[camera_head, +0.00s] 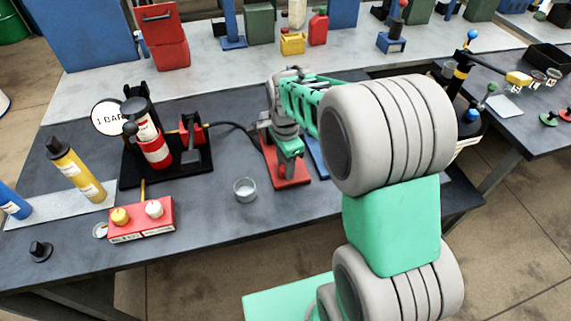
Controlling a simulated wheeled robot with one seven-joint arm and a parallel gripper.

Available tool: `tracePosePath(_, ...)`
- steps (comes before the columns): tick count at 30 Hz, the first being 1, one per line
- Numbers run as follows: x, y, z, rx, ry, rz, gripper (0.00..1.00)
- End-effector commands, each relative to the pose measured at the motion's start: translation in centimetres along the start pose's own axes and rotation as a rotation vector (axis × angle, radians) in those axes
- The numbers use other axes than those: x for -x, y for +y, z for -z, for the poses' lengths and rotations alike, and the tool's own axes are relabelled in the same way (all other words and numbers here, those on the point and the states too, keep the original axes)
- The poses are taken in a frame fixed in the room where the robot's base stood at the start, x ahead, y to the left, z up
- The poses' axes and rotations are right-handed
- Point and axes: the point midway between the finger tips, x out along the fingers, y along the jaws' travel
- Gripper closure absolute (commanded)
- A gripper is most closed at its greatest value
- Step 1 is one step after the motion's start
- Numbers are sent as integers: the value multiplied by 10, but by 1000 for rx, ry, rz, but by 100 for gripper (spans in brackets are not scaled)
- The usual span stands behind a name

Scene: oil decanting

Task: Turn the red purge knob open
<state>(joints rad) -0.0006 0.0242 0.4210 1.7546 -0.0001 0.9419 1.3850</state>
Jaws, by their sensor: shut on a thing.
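My gripper (290,174) points down at the end of my green and grey arm, low over a red plate (301,179) at the middle of the dark bench. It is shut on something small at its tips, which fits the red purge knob. The knob itself is hidden or too small to make out, and its turn angle cannot be told. A black hose (232,127) runs from the red pump fitting (191,131) toward the place where my wrist is.
A red-banded cylinder (155,150) stands on a black base, beside a "1 BAR" gauge (106,118). A clear cup (245,189) stands left of my gripper. A red box with two knobs (141,221) and a yellow bottle (75,170) stand further left. A blue plate (317,158) lies close right.

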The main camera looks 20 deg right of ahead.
Motion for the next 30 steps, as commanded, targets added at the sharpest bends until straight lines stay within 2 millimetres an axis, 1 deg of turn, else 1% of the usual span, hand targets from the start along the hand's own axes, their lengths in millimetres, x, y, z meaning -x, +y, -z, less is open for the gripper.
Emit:
tracePosePath(11, 2, -1, 1, -9, 2, 3, 100)
tracePosePath(12, 2, -1, 1, -9, 2, 3, 65)
tracePosePath(20, 1, 0, 0, -6, 1, 2, 44)
tracePosePath(27, 1, 0, 0, -5, 0, 1, 44)
tracePosePath(30, 10, -1, 0, -5, 1, 4, 44)
